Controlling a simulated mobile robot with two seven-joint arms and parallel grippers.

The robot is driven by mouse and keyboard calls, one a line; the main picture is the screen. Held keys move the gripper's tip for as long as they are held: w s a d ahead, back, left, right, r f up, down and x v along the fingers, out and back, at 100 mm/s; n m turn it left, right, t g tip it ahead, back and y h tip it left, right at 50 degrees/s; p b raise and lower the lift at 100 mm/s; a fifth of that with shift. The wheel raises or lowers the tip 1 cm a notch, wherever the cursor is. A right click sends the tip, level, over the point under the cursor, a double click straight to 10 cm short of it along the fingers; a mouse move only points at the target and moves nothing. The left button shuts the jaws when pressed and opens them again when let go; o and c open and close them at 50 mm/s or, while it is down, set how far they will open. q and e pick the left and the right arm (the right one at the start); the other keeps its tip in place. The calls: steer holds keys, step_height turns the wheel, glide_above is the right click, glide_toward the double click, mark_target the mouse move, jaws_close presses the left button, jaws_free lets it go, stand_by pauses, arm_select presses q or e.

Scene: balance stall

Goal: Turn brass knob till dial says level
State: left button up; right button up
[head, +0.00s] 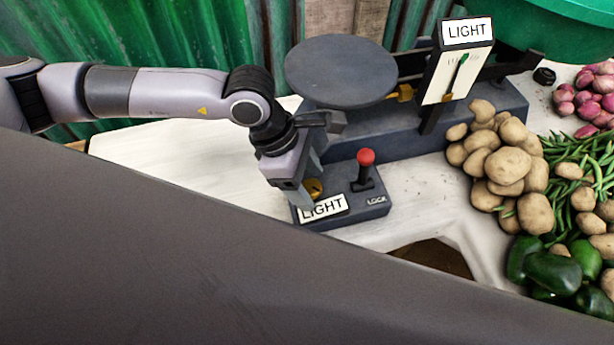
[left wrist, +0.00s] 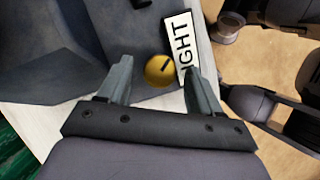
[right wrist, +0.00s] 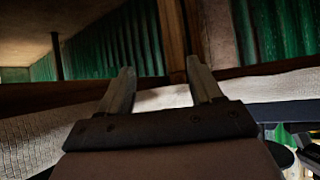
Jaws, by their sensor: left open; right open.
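The brass knob (head: 314,187) sits on the front panel of a dark grey balance scale (head: 400,140), partly hidden by my left gripper in the head view. In the left wrist view the round brass knob (left wrist: 160,70) shows a dark slot and lies between the two open fingers. My left gripper (head: 308,180) is open over the panel; I cannot tell whether it touches the knob. A plate on the panel (head: 323,207) also reads LIGHT. My right gripper (right wrist: 163,92) is open and empty.
A red-topped lever (head: 366,158) marked LOCK stands right beside the knob. The round weighing pan (head: 340,70) is bare, above and behind. Potatoes (head: 508,165), green beans (head: 570,160), peppers (head: 552,272) and onions (head: 592,95) lie to the right. White tabletop (head: 170,160) is clear at left.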

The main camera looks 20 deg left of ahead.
arm_select(q)
steer(key=c, duration=1)
steer(key=shift+c, duration=0.2)
arm_select(e)
steer(key=shift+w+f, duration=0.1)
